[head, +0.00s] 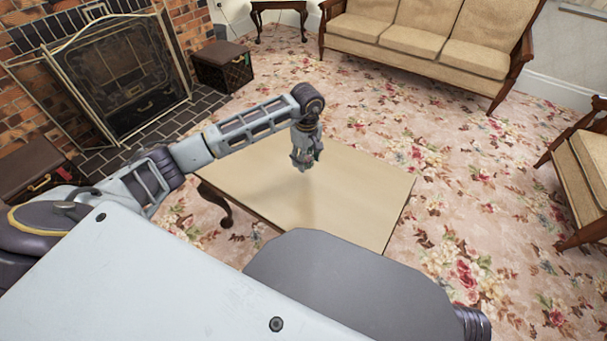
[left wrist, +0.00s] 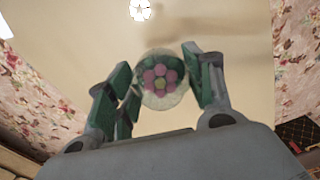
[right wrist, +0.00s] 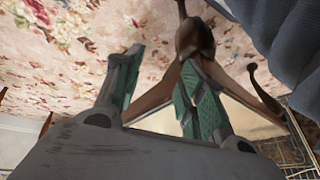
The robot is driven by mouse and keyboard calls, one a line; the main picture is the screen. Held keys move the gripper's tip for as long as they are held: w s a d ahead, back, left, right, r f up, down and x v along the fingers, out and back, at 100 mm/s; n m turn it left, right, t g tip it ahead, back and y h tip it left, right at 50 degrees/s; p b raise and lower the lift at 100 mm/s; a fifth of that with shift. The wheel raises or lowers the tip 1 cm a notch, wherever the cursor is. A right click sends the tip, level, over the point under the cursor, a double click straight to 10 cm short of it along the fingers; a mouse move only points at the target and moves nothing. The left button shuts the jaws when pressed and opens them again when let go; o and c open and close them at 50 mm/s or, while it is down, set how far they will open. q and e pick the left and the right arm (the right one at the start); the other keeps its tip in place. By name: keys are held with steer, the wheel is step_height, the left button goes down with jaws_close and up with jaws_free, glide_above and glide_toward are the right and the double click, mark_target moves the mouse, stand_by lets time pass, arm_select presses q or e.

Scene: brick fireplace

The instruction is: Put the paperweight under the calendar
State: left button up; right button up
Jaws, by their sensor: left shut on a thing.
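The paperweight (left wrist: 163,78) is a clear glass ball with pink flower petals inside, in the left wrist view. My left gripper (left wrist: 160,85) is shut on it, with green-padded fingers on either side. In the head view, my left gripper (head: 304,163) hangs pointing down above the pale low table (head: 260,205). The paperweight is hard to make out there. My right gripper (right wrist: 158,85) shows in the right wrist view with its fingers apart and nothing between them. I cannot make out a calendar in any view.
The visible tabletop looks bare in the head view. A small white star-like patch (left wrist: 139,10) shows in the left wrist view; I cannot tell what it is. A sofa (head: 420,40), an armchair (head: 585,165), a box (head: 222,68) and a fireplace screen (head: 125,75) surround the floral carpet.

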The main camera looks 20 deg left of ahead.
arm_select(q)
steer(key=b, duration=0.2)
glide_above(306, 182)
step_height(306, 182, down, 6)
steer(key=shift+f, duration=0.1)
arm_select(e)
steer(key=shift+t+y, duration=0.3)
steer(key=shift+t, duration=0.1)
steer(key=f, duration=0.2)
steer(key=a+f, duration=0.1)
steer(key=f, duration=0.1)
steer(key=shift+w+a, duration=0.1)
steer(key=shift+w, duration=0.15)
arm_select(q)
steer(key=shift+f, duration=0.3)
step_height(306, 182, down, 3)
steer(key=shift+r+b, duration=0.2)
steer(key=shift+b, duration=0.3)
steer(key=shift+f, duration=0.3)
arm_select(e)
steer(key=f, duration=0.2)
steer(key=shift+a+f+m+t, duration=0.3)
steer(key=shift+f, duration=0.1)
arm_select(q)
steer(key=shift+f, duration=0.1)
arm_select(e)
steer(key=shift+w, duration=0.1)
